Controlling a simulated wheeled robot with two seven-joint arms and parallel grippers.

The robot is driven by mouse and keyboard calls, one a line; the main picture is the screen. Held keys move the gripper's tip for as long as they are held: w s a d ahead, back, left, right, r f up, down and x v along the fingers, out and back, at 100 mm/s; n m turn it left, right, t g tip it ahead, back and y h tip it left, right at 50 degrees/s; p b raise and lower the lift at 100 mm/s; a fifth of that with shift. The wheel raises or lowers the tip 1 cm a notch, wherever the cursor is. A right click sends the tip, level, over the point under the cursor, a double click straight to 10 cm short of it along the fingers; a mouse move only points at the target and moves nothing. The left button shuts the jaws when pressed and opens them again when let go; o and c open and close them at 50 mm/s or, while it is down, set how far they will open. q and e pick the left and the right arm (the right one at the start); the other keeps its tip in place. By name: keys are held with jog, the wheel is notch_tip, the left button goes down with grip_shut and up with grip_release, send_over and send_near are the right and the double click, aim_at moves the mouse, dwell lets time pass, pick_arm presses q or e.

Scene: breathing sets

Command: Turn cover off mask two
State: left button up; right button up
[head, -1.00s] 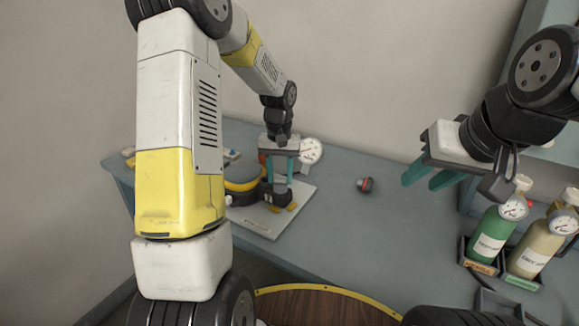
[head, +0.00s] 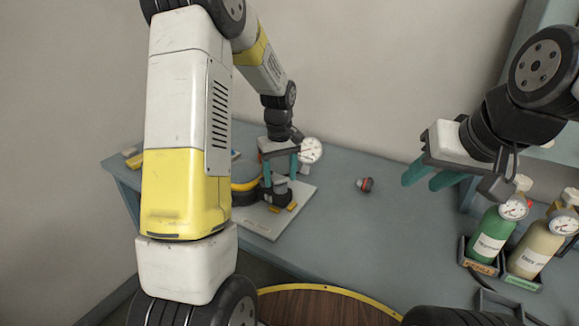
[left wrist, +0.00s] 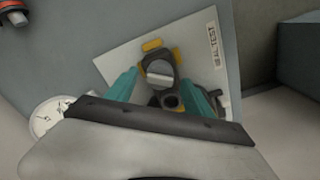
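A dark round fixture (head: 268,195) with a grey cap on top (head: 280,185) and yellow pads stands on a white board (head: 257,221). My right gripper (head: 428,182) is open and empty above the right part of the table. Which part is mask two is not marked.
A white gauge (head: 311,150) stands behind the board. A small dark, red-ringed part (head: 365,185) lies on the blue-grey table (head: 345,225). Green (head: 489,237) and beige (head: 537,250) bottles stand in holders at right. The table's middle is mostly clear.

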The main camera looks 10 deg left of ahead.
aim_at(280, 179)
pick_arm(q)
jog(key=shift+r, duration=0.15)
notch_tip(280, 179, up, 7)
jog(key=s+r+m+t, duration=0.2)
jog(key=s+r, duration=0.2)
jog(key=s, duration=0.4)
jog(key=s+d+r+m+t+h, duration=0.1)
jog(key=s+r+m+t, duration=0.1)
jog(key=s, duration=0.6)
jog(key=s+d+r+m+t+h, duration=0.1)
jog(key=s+r+m+t, duration=0.1)
jog(key=s+r, duration=0.4)
jog(key=shift+s+r+m, duration=0.4)
jog(key=shift+s+m, duration=0.4)
jog(key=shift+s, duration=0.35)
dwell(2.0)
